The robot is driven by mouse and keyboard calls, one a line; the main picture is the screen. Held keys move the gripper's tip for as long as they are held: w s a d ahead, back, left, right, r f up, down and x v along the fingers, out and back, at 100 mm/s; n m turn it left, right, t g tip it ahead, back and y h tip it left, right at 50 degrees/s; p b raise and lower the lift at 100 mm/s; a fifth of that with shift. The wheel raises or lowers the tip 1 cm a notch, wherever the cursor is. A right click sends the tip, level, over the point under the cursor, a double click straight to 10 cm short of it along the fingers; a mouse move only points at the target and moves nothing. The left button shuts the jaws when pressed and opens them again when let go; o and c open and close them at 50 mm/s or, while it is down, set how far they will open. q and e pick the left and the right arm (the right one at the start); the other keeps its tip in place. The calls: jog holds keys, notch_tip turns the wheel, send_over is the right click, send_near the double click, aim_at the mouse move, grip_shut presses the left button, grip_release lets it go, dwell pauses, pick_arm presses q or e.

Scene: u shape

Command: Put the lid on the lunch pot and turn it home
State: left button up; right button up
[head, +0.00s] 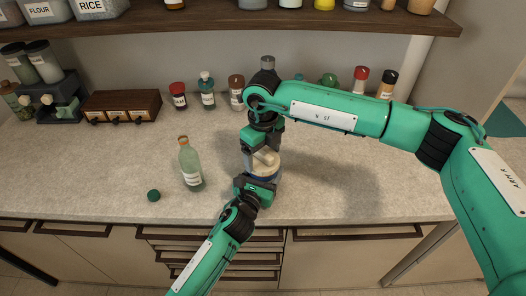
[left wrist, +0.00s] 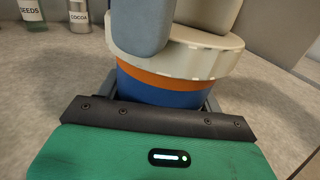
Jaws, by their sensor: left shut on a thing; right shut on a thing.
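The lunch pot (left wrist: 165,92), blue with an orange band near its top, stands upright near the counter's front edge. My left gripper (head: 260,184) is shut on its body from the front, with a finger on each side. The cream lid (left wrist: 205,60) is on top of the pot and looks level; it also shows in the head view (head: 266,170). I cannot tell how far it is turned. My right gripper (head: 262,157) points down from above and is shut on the lid's raised middle. The fingers and my left gripper hide much of the pot in the head view.
A green bottle (head: 191,165) and a small dark green cap (head: 153,196) stand left of the pot. Jars, a wooden drawer box (head: 121,106) and a grey rack (head: 48,102) line the back. A shelf (head: 250,20) hangs above. The counter right of the pot is clear.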

jog(key=shift+f, duration=0.35)
pick_arm(q)
jog(key=c, duration=0.5)
pick_arm(e)
jog(key=m, duration=0.4)
jog(key=shift+m, duration=0.3)
jog(key=m, duration=0.2)
jog(key=shift+m, duration=0.4)
jog(key=m, duration=0.4)
jog(key=shift+f+m, duration=0.1)
jog(key=shift+m, duration=0.3)
jog(key=m, duration=0.5)
jog(key=o, duration=0.9)
jog(key=shift+c, duration=0.2)
